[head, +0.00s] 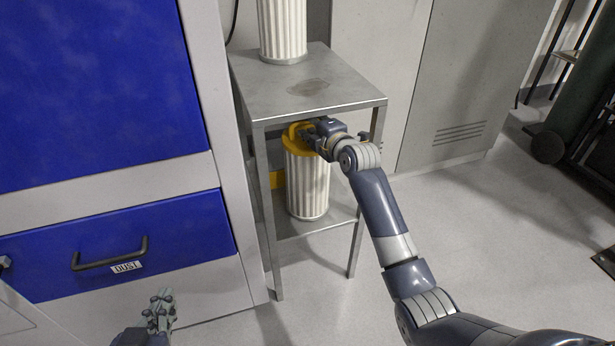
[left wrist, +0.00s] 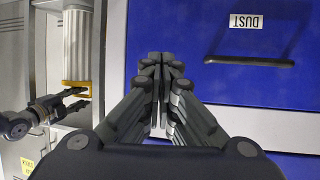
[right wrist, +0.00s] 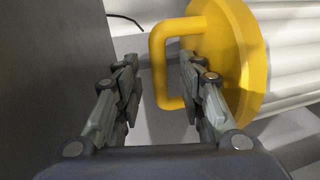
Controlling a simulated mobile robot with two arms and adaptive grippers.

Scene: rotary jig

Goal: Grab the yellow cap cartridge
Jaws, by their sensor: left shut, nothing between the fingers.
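The yellow cap cartridge (head: 307,185) is a white pleated cylinder standing upright on the lower shelf of a metal stand, its yellow cap (head: 292,142) on top. It also shows in the left wrist view (left wrist: 78,40). In the right wrist view the cap (right wrist: 235,50) has a yellow loop handle (right wrist: 160,70). My right gripper (right wrist: 160,85) is open, with the handle's bar between its fingers; contact cannot be told. In the head view my right gripper (head: 312,134) partly hides the cap. My left gripper (head: 160,308) is shut and empty, in front of the blue drawer.
The metal stand (head: 330,98) has a top shelf close above the cap, with another white pleated cartridge (head: 283,28) on it. The blue drawer (head: 190,235) labelled DUST is left of the stand.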

